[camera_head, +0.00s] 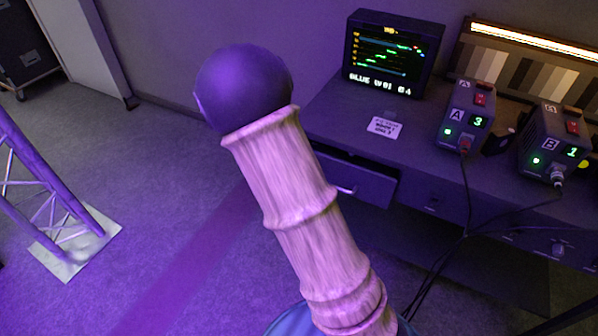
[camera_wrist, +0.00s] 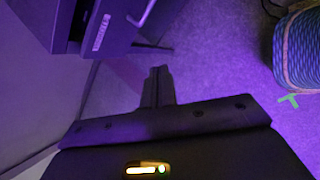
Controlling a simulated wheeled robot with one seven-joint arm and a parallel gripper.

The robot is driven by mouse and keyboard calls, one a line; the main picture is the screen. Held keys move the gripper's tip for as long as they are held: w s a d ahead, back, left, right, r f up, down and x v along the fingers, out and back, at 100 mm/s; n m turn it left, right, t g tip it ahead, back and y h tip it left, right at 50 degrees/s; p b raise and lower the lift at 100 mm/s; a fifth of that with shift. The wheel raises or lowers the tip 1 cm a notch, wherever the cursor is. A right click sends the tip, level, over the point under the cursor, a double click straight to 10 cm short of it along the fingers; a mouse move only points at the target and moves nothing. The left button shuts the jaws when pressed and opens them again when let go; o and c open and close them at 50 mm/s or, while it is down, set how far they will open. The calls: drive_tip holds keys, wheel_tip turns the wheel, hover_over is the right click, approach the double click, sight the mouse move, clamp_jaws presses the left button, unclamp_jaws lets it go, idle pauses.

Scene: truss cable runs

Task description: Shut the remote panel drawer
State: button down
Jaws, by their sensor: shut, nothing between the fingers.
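The drawer (camera_head: 372,185) is in the desk, right of my arm in the head view. It stands pulled out, with its dark inside showing above the front and a pale handle on that front. My arm hides its left part. In the wrist view, the drawer front with a bar handle (camera_wrist: 146,14) and a pale label is at the upper left. My gripper (camera_wrist: 158,72) is shut and empty, apart from the drawer front, below and right of the handle in that picture. My gripper does not show in the head view.
The desk (camera_head: 335,115) carries a monitor (camera_head: 392,55), a paper note, and boxes A (camera_head: 466,120) and B (camera_head: 550,145) with cables hanging down in front. A truss leg (camera_head: 70,245) stands at left. Open floor lies between.

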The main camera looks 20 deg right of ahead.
drive_tip(key=s+a+r+m+y, duration=0.1)
drive_tip(key=s+r+m, duration=0.3)
drive_tip(key=s+m, duration=0.4)
drive_tip(key=s+a+r+m+g+y, duration=0.1)
drive_tip(key=s+r+m+y, duration=0.2)
drive_tip(key=s+m, duration=0.6)
drive_tip(key=shift+s+a+r+y, duration=0.15)
drive_tip(key=shift+r+y, duration=0.2)
drive_tip(key=shift+y, duration=0.35)
